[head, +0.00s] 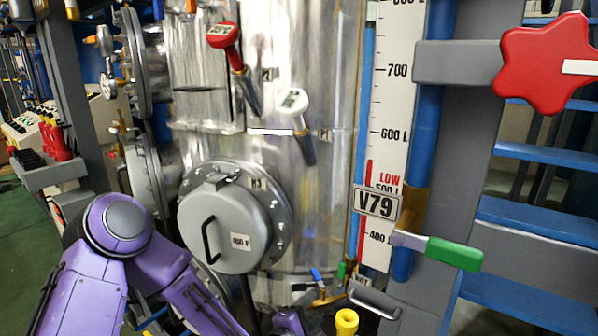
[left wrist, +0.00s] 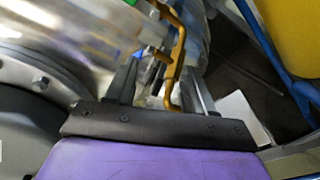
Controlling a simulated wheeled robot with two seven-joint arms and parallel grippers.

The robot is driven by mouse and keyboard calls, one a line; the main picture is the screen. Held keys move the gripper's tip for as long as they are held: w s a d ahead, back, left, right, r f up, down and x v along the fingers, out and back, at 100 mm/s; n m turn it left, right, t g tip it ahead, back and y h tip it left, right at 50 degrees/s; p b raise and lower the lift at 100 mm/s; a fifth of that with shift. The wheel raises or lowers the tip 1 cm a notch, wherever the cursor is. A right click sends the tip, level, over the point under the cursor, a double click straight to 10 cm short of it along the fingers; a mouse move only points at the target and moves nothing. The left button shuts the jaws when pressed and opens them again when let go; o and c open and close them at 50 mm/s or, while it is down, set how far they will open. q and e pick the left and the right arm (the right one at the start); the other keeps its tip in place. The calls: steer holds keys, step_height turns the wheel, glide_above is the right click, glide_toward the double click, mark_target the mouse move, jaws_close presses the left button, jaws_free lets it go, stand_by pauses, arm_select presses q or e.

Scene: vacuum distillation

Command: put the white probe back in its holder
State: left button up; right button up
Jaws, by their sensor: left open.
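The white probe (head: 293,102) is on the shiny metal tank in the head view, its white head up and tilted. Its lower end runs into a dark grey sleeve (head: 307,149); I cannot tell how deep it sits. A red probe (head: 223,36) stands in a similar sleeve (head: 246,92) up to the left. My left gripper (head: 290,320) is low at the bottom edge of the head view, well below the white probe, and mostly cut off. In the left wrist view its two fingers (left wrist: 160,75) are apart, with nothing held. My right gripper is not in view.
A round grey hatch (head: 222,232) with a black handle juts from the tank. A level scale (head: 391,120), a green-handled valve (head: 453,253) and a red star knob (head: 545,64) are to the right. A brass pipe (left wrist: 177,60) shows beyond my left fingers.

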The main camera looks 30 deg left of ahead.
arm_select(q)
steer(key=w+a+r+n+t, duration=0.1)
steer(key=w+r+n+t, duration=0.15)
steer(key=r, duration=0.65)
steer(key=w+a+r+n+t, duration=0.1)
steer(key=w+r+n+t, duration=0.2)
steer(key=r, duration=0.5)
steer(key=n+t+y, duration=0.5)
steer(key=n, duration=0.4)
glide_toward(295, 122)
steer(key=shift+n, duration=0.25)
steer(key=p+x, duration=0.6)
steer(key=x, duration=0.1)
steer(key=shift+s+d+r+p, duration=0.1)
steer(key=shift+s+r+p, duration=0.15)
steer(key=shift+p, duration=0.15)
steer(key=shift+w+r, duration=0.3)
steer(key=shift+w, duration=0.45)
steer(key=shift+w+a+r, duration=0.2)
steer(key=shift+w+r, duration=0.05)
steer(key=shift+w, duration=0.2)
jaws_close()
steer(key=shift+s+d+r+p, duration=0.1)
steer(key=shift+s+r+p, duration=0.2)
steer(key=shift+s+r, duration=0.6)
steer(key=shift+s+d+r+p, duration=0.1)
steer(key=shift+s+r+p, duration=0.2)
steer(key=shift+s+r, duration=0.6)
